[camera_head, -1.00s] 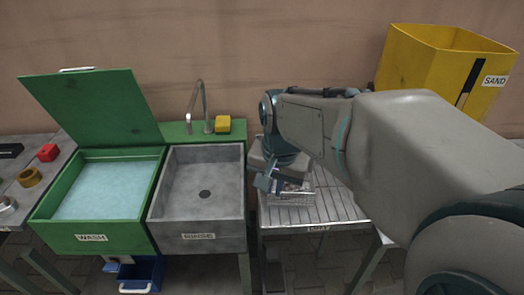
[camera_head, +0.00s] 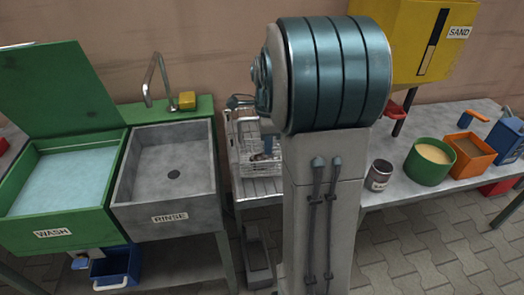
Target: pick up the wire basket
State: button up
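The wire basket (camera_head: 247,158) is a pale grey mesh basket just right of the rinse sink, over a slatted metal rack (camera_head: 258,189). Something dark and metallic shows inside it. My raised arm covers its right side. Whether it rests on the rack or hangs just above it is not clear. My gripper (camera_head: 273,142) shows only as a small blue part at the basket's right side, against my arm. Its fingertips are hidden, so its opening and any hold on the basket cannot be seen.
The grey rinse sink (camera_head: 170,208) and green wash sink (camera_head: 35,240) stand at left. At right, a table (camera_head: 398,197) bears a dark can (camera_head: 379,175), a green tub (camera_head: 425,173) and an orange box (camera_head: 473,167). A yellow sand bin (camera_head: 405,45) stands behind.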

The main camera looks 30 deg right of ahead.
aim_at(267, 163)
notch_tip(267, 163, down, 8)
jog(key=shift+w+r+b, duration=0.1)
jog(key=shift+r+b, duration=0.1)
jog(key=shift+b, duration=0.3)
jog(key=shift+c, duration=0.3)
grip_shut()
jog(key=shift+r, duration=0.2)
jog(key=shift+r, duration=0.65)
notch_tip(267, 163, up, 3)
jog(key=shift+f+p, duration=0.15)
jog(key=shift+p, duration=0.25)
jog(key=s+d+r, duration=0.6)
jog(key=s, duration=0.3)
jog(key=shift+s+d+r+p, duration=0.3)
jog(key=shift+s+r+p, duration=0.05)
